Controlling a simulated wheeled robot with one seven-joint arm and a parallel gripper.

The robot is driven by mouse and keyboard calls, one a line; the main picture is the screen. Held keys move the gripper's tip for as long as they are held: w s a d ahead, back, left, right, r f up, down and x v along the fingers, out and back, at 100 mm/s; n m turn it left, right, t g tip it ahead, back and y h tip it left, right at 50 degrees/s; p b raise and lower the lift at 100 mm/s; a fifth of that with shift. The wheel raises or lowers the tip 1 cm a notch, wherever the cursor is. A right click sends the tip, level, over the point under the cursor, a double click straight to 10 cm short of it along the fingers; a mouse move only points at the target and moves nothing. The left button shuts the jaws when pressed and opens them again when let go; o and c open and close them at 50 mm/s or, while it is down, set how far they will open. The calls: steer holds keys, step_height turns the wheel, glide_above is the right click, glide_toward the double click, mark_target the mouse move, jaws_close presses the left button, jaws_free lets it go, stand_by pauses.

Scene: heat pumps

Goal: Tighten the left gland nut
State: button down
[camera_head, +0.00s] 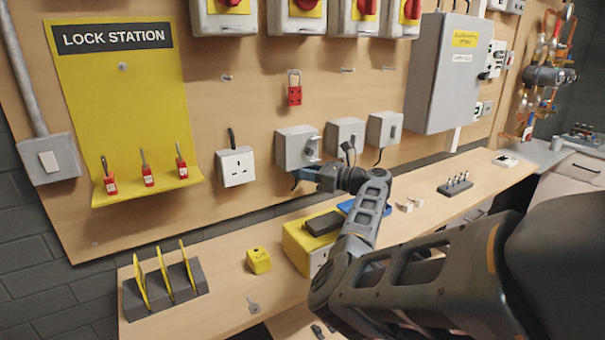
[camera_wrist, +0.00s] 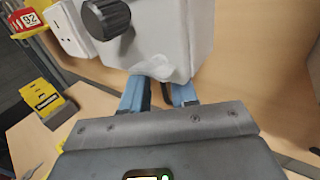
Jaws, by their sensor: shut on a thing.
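A grey wall box (camera_head: 291,150) with a dark knob is the left one of three in a row. It fills the top of the wrist view (camera_wrist: 175,35). A pale, rounded gland nut (camera_wrist: 165,69) shows at its underside, looking smeared, so its edges are unclear. My gripper (camera_head: 306,174) is directly below this box. In the wrist view its two blue fingers (camera_wrist: 158,92) reach up to the underside, one on each side, and are shut on the gland nut. A dark cable shows between the fingers. The fingertips are partly hidden.
Two similar boxes (camera_head: 345,137) (camera_head: 384,130) are to the right, with a white socket (camera_head: 236,167) to the left. Below my arm, the bench holds a yellow case (camera_head: 297,246) and a small yellow block (camera_head: 258,261). A large grey cabinet (camera_head: 440,70) stands out from the board.

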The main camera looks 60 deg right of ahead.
steer(key=shift+d+n+g+y+b, duration=0.15)
steer(key=shift+n+g+y+b, duration=0.1)
steer(key=shift+n+y, duration=0.65)
steer(key=shift+d+n+g+y+b, duration=0.2)
steer(key=shift+n+y, duration=0.3)
steer(key=shift+y, duration=0.7)
steer(key=shift+w, duration=0.1)
steer(key=c, duration=0.9)
jaws_free()
steer(key=shift+o, duration=0.2)
steer(key=shift+a+h, duration=0.1)
steer(key=shift+h, duration=0.2)
